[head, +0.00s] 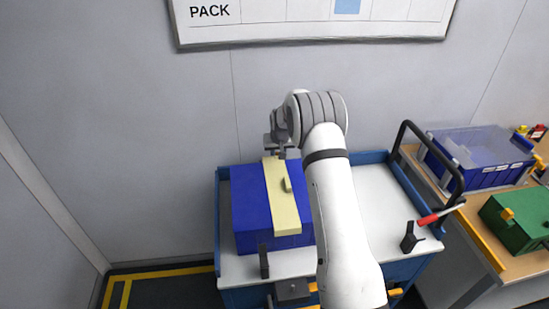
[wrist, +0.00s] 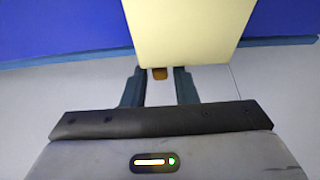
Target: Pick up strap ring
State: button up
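A pale yellow strap (head: 280,200) runs over the top and front of a blue box (head: 248,195); it fills the upper middle of the wrist view (wrist: 188,30). A small orange-brown piece (wrist: 160,73), perhaps the strap ring, shows just below the strap's edge in the wrist view, between my fingers and apparently touching neither. My gripper (wrist: 160,88) is open, with a gap on both sides of that piece. In the head view my gripper (head: 280,147) is at the strap's far end. A small yellowish raised piece (head: 287,185) sits on the strap's top.
The box stands on a white-topped blue cart (head: 375,205) with raised rims. A black holder (head: 409,237) and a red-handled tool (head: 436,216) are at the right. A bench holds a clear-lidded blue bin (head: 480,160) and a green case (head: 517,220). A wall stands behind the cart.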

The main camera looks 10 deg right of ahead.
jog(key=shift+x, duration=1.15)
jog(key=shift+c, duration=0.4)
grip_shut()
